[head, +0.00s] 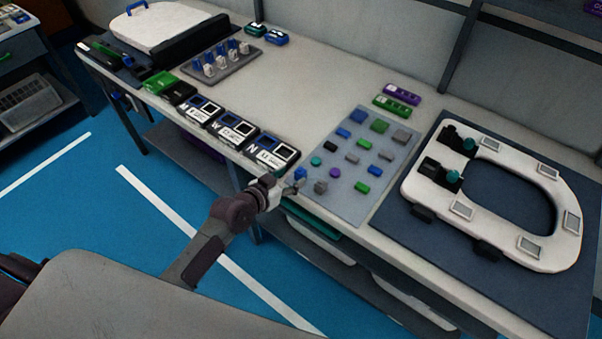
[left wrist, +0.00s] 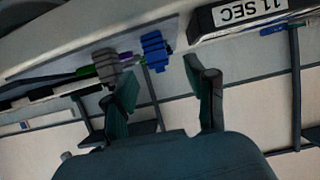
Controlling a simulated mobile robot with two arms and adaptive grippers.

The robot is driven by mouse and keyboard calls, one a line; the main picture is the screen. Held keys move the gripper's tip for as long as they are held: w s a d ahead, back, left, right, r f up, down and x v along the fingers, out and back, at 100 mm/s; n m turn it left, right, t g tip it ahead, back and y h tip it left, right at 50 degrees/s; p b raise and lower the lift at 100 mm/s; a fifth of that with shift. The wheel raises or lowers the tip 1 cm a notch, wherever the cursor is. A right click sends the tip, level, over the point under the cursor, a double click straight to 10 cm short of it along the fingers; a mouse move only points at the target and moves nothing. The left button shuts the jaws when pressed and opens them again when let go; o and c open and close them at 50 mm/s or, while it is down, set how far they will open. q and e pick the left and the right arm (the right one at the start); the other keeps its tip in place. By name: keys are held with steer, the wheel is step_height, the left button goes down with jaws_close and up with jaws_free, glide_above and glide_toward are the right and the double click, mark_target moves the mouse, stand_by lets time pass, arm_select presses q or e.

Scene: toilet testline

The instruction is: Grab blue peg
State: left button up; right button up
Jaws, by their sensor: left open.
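A small blue peg (head: 300,173) stands at the lower left corner of the grey peg board (head: 347,208), right by my left gripper (head: 294,186). In the left wrist view the blue peg (left wrist: 152,50) shows ahead of the open left gripper (left wrist: 163,95), roughly between the lines of its two fingers and beyond their tips. The fingers are apart, with nothing held between them. A grey peg (left wrist: 107,62) is beside the blue one, near the left finger; it also shows in the head view (head: 320,187). My right gripper is not in view.
Other green, blue, grey, purple and teal pieces share the board. Labelled black boxes (head: 235,130) lie left of it, along the table's front edge. A white toilet seat (head: 425,187) lies on a dark mat to the right. Bare table shows behind the boxes.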

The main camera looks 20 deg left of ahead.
mark_target(299, 171)
arm_select(q)
steer(key=x, duration=0.3)
steer(key=p+x, duration=0.1)
steer(key=shift+w+d+r, duration=0.2)
steer(key=shift+w+r, duration=0.1)
steer(key=shift+w+d+f, duration=0.15)
steer(key=shift+w+f, duration=0.05)
steer(key=shift+w, duration=0.15)
steer(key=shift+s, duration=0.1)
jaws_close()
